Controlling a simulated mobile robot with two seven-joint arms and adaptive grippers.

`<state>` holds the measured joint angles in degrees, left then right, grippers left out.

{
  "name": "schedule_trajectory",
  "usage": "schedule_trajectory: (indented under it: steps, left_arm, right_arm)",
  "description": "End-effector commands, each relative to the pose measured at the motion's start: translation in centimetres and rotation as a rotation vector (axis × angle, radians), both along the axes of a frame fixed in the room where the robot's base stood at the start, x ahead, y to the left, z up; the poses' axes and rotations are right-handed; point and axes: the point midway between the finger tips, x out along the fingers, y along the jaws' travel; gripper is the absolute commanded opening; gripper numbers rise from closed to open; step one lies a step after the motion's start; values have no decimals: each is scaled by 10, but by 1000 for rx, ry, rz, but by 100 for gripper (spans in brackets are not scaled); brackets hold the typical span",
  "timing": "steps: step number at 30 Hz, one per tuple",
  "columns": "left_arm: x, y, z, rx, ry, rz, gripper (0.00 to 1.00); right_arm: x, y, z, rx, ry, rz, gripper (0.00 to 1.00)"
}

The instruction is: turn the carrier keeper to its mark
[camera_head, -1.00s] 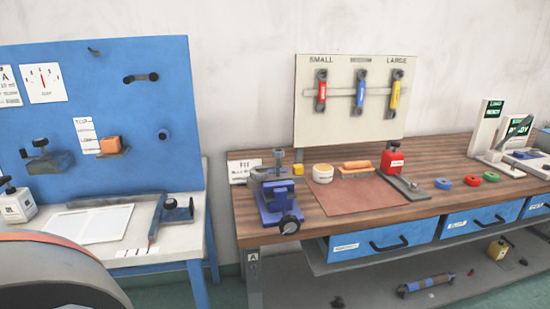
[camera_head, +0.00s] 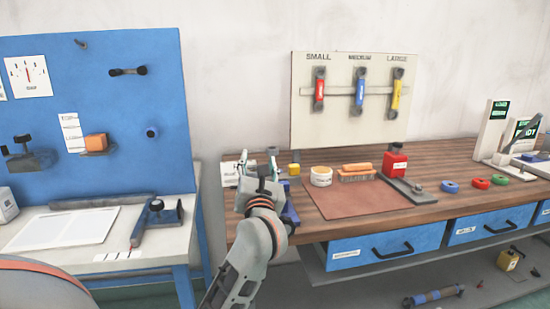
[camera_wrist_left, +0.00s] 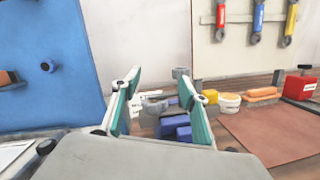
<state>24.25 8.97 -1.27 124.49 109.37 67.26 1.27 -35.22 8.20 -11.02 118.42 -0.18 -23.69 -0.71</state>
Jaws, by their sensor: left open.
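My left gripper (camera_head: 257,166) is open and empty at the left end of the wooden bench, in front of the blue clamp-like fixture (camera_head: 291,213). The gripper and forearm hide most of that fixture in the head view. In the left wrist view the gripper's two teal-lined fingers (camera_wrist_left: 158,80) stand apart, and the blue fixture (camera_wrist_left: 176,128) with grey metal parts shows between and beyond them. I cannot make out a carrier keeper or its mark for certain; they may be hidden in this fixture. My right gripper is not in view.
A brown mat (camera_head: 345,199) lies on the bench, with a cream tub (camera_head: 321,177), brush (camera_head: 356,172) and red block (camera_head: 394,166) behind it. A board (camera_head: 347,125) holds three coloured tools. A blue pegboard (camera_head: 95,178) stands left, beyond a gap between the benches.

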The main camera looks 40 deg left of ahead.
Motion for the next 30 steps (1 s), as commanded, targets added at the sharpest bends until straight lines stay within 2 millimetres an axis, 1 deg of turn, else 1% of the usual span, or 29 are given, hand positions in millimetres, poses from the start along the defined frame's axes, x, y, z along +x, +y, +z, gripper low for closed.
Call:
schedule_trajectory:
  steps: [1,3,7,11,21,24,30]
  left_arm:
    - [9,-1,-2,-98,-20,-36,44]
    - [19,-5,-4,-213,-35,-86,44]
    - [29,-13,-5,-333,-45,-145,44]
    - [37,-12,-6,-361,-44,-160,44]
    - [78,16,-8,-359,-42,-158,44]
    - [87,23,-7,-358,-42,-157,44]
    - [95,29,-6,-358,-43,-159,44]
  right_arm:
    - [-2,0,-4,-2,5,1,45]
    - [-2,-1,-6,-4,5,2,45]
    - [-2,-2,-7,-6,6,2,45]
    - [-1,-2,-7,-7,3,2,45]
    - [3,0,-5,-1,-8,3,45]
    - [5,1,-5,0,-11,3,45]
    - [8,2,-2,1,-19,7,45]
